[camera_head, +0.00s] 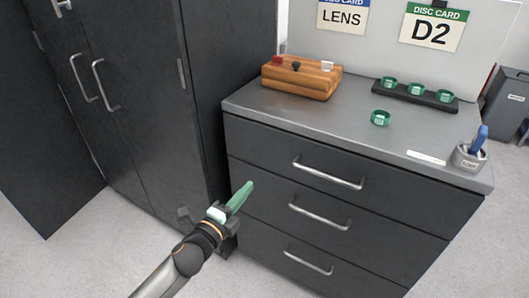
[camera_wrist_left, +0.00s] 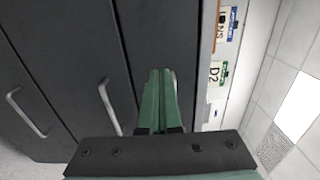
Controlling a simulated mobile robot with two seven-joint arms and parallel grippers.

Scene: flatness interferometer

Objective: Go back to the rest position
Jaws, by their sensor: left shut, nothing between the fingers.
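My left gripper (camera_head: 243,194) has green fingers and is in front of the dark drawer cabinet, at the height of its middle drawers, apart from the cabinet as far as I can tell. In the left wrist view its fingers (camera_wrist_left: 158,98) lie side by side, shut with nothing between them. My right gripper is not in view.
The drawer cabinet (camera_head: 262,150) has a grey top with a wooden block (camera_head: 300,80), a loose green ring (camera_head: 380,118), a black rack (camera_head: 432,101) of green rings and a grey cup (camera_head: 469,157). A tall dark cupboard (camera_head: 150,110) stands left. Floor (camera_head: 60,265) is clear at lower left.

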